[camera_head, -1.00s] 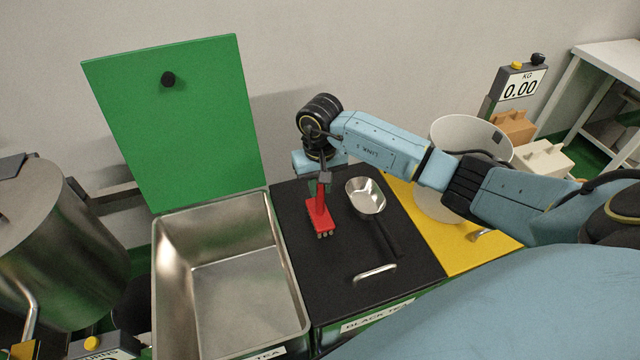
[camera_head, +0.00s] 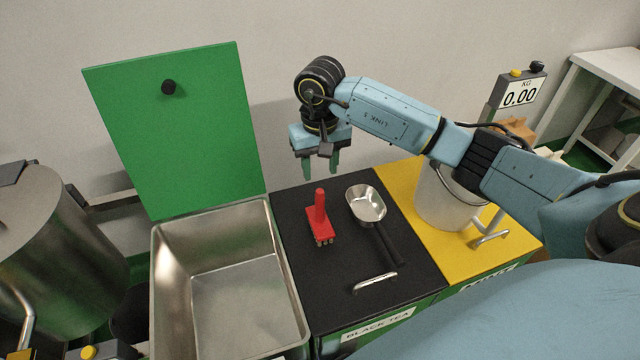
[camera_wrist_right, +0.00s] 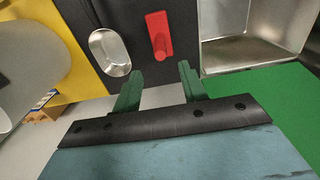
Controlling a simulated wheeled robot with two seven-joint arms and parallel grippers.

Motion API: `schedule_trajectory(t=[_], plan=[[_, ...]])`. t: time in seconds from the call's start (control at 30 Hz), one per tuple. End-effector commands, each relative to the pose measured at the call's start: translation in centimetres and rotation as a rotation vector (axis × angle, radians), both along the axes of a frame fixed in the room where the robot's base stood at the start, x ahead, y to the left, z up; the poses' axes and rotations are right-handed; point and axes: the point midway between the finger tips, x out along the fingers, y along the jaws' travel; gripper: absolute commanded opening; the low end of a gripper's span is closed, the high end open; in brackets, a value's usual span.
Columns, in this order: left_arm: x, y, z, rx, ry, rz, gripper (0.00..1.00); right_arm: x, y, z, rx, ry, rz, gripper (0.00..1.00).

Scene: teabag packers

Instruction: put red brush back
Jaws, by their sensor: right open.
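The red brush (camera_head: 321,222) rests on the black lid (camera_head: 290,262) of the black tea bin, its handle pointing up and its bristles toward the front. It also shows in the right wrist view (camera_wrist_right: 158,36). My right gripper (camera_head: 321,170) is open and empty, above and behind the brush near the lid's back edge. In the right wrist view its two green fingers (camera_wrist_right: 160,88) stand apart, with nothing between them. My left gripper is not in view.
A metal scoop (camera_head: 366,205) with a black handle lies right of the brush. An open steel bin (camera_head: 163,262) with a raised green lid (camera_head: 180,125) is on the left. A white bucket (camera_head: 432,195) stands on the yellow lid (camera_head: 402,172) at right.

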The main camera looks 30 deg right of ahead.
Motion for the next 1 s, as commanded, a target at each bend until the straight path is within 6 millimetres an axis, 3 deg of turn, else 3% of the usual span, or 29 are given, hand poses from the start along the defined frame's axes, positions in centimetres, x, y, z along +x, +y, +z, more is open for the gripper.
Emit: schedule_trajectory(t=[0.1, 0.3, 1.0], plan=[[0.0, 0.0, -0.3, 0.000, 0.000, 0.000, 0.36, 0.1, 0.0, 2.0, -0.002, -0.003, 0.001, 0.42], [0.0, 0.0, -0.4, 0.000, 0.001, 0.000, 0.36, 0.0, 0.0, 3.6, -0.001, 0.000, 0.000, 0.42], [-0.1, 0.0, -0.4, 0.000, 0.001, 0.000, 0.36, 0.0, 0.0, 3.7, 0.000, 0.001, 0.000, 0.42]])
